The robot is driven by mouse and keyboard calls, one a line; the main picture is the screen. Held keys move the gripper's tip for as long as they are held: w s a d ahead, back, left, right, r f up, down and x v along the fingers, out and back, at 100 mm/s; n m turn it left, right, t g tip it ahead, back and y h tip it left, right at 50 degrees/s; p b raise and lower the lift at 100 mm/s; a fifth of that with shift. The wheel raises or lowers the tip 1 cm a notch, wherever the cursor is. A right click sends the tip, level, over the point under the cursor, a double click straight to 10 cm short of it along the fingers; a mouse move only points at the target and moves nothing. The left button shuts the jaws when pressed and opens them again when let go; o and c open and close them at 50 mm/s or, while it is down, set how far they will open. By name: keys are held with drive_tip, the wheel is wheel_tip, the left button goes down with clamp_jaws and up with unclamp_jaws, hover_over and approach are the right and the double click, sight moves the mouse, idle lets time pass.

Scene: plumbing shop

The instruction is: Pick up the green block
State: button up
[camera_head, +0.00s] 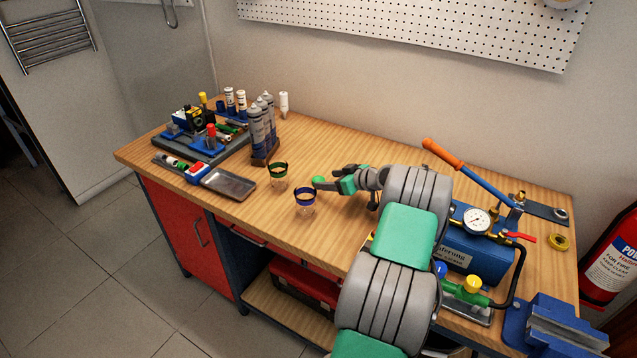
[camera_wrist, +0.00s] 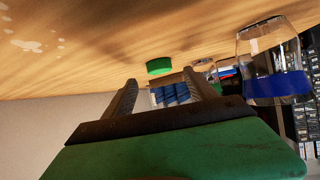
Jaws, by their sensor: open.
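The green block (camera_head: 319,181) is a small round green piece on the wooden bench, just left of my gripper's tips in the head view. In the wrist view, which looks upside down, the green block (camera_wrist: 159,66) shows between and beyond the two fingertips. My gripper (camera_head: 328,185) is low over the bench, lying nearly level and pointing left. In the wrist view my gripper (camera_wrist: 160,77) has its fingers spread with nothing held between them. A small gap seems to remain between the tips and the block; its depth is hard to tell.
A blue-rimmed glass (camera_head: 305,203) stands close to the block, and a green-rimmed glass (camera_head: 278,178) stands farther left. A metal tray (camera_head: 229,184), a bottle rack (camera_head: 264,152) and a parts tray (camera_head: 190,147) lie left. A blue pressure pump (camera_head: 478,245) stands right.

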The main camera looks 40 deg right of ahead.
sight(320, 180)
drive_tip(key=x, duration=0.4)
drive_tip(key=shift+w+p, duration=0.15)
drive_tip(key=shift+p, duration=0.2)
drive_tip(key=shift+c, duration=0.4)
clamp_jaws()
